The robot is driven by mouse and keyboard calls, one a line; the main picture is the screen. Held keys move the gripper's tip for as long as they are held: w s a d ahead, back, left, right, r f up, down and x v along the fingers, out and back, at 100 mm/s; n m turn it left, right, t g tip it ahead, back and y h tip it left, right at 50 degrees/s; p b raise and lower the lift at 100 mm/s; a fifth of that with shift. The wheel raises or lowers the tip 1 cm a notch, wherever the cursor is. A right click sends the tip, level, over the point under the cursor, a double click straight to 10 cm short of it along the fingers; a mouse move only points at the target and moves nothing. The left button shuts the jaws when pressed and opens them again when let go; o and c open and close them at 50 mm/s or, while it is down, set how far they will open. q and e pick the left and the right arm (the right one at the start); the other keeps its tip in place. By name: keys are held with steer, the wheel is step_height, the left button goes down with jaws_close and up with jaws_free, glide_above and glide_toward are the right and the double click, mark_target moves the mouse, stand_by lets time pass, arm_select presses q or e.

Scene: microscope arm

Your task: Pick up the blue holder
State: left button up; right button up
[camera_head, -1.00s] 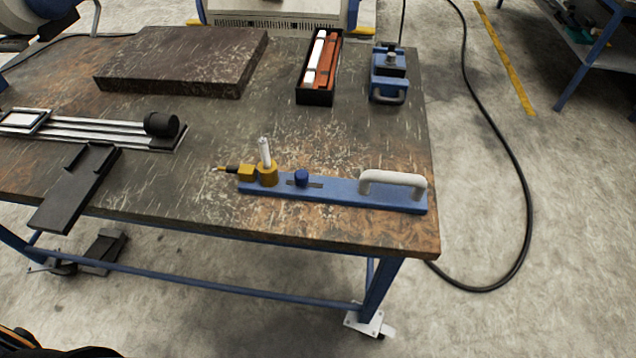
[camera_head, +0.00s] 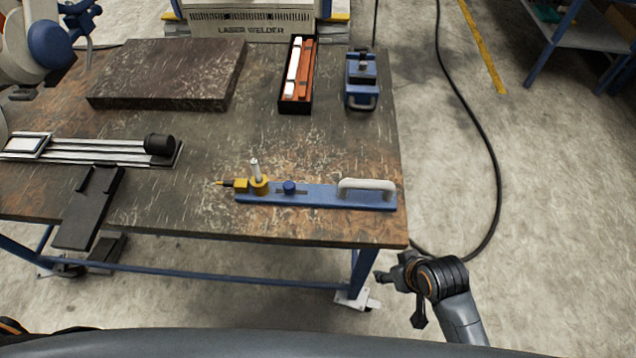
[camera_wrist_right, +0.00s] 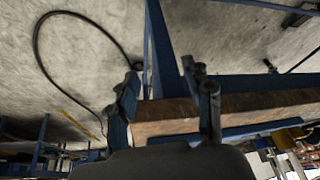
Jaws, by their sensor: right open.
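The blue holder (camera_head: 310,198) is a long flat blue bar lying near the front right edge of the worktable. A white handle (camera_head: 367,186) stands on its right end. A blue knob (camera_head: 289,187) is at its middle and a yellow clamp with a pale upright pin (camera_head: 258,182) at its left end. My right gripper (camera_head: 398,296) is open and empty, in front of the table's right corner and apart from the holder. In the right wrist view my gripper (camera_wrist_right: 166,88) faces the table edge, with a blue strip beyond it, probably the holder. My left gripper is out of view.
The worktable (camera_head: 200,215) also bears a dark slab (camera_head: 168,75), a black box with white and orange bars (camera_head: 297,75), a blue clamp device (camera_head: 362,80) and a rail fixture (camera_head: 95,148). A black stand (camera_head: 88,210) overhangs the front edge. A cable (camera_head: 488,150) lies on the floor at right.

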step_height(320, 180, up, 9)
steer(key=w+a+n+y+p, duration=0.1)
steer(key=w+a+n, duration=0.1)
steer(key=a, duration=0.1)
steer(key=n+g+y+p, duration=0.2)
steer(key=n, duration=1)
glide_toward(358, 182)
steer(key=x, duration=0.3)
steer(key=p+x, duration=0.1)
steer(key=x, duration=0.2)
steer(key=shift+s, duration=0.2)
steer(key=shift+w+a+f+p, duration=0.1)
steer(key=shift+a+f+p, duration=0.2)
steer(key=shift+f, duration=0.1)
steer(key=p+x, duration=0.1)
steer(key=x, duration=0.2)
steer(key=shift+w+f, duration=0.2)
steer(key=shift+f, duration=0.5)
jaws_close()
